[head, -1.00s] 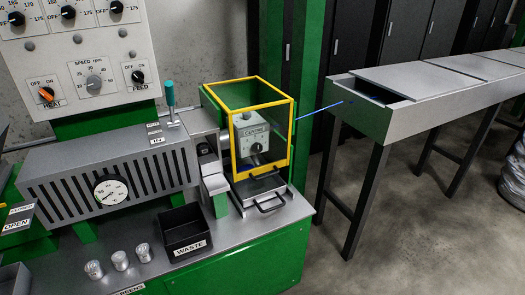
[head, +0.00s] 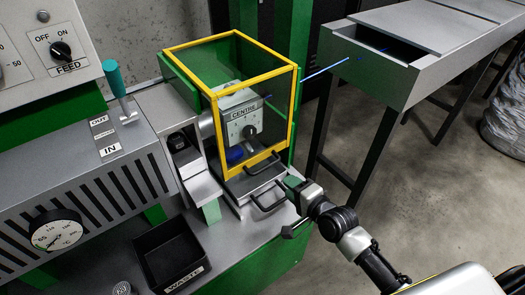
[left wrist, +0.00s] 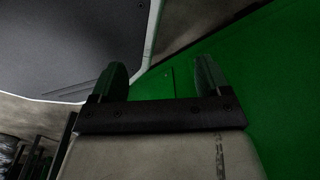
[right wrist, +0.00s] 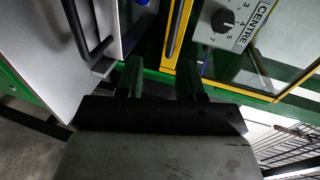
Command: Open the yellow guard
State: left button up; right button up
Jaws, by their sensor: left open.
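The yellow guard (head: 292,105) is a yellow-framed clear box over the centring unit (head: 240,117), and it looks closed in the head view. A dark handle (head: 263,162) is on its lower front bar. My right gripper (head: 296,200) is just in front and to the right of the guard, low, near the handles, apart from them. In the right wrist view its fingers (right wrist: 160,75) are apart and empty, with the guard's yellow frame (right wrist: 183,38) beyond them. My left gripper (left wrist: 162,80) shows only in the left wrist view, open and empty, facing a green surface.
A metal tray with its own dark handle (head: 269,197) sits below the guard. A black waste bin (head: 172,252) stands at the front left. A blue cable (head: 325,68) runs from the guard to the trough (head: 385,65) at the right. Floor between machine and trough is open.

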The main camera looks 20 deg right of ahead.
aim_at(268, 166)
jog(key=x, duration=0.3)
jog(key=r+x, duration=0.1)
jog(key=x, duration=0.5)
jog(key=shift+w+a+r+b, duration=0.1)
jog(key=shift+a+r+b, duration=0.1)
jog(key=shift+r+b, duration=0.15)
pick_arm(q)
jog(key=shift+s+f, duration=0.45)
pick_arm(e)
jog(key=shift+x, duration=0.75)
pick_arm(q)
jog(key=shift+s, duration=0.1)
pick_arm(e)
jog(key=shift+r, duration=0.1)
jog(key=shift+c, duration=0.3)
pick_arm(q)
jog(key=shift+s, duration=0.2)
pick_arm(e)
grip_shut()
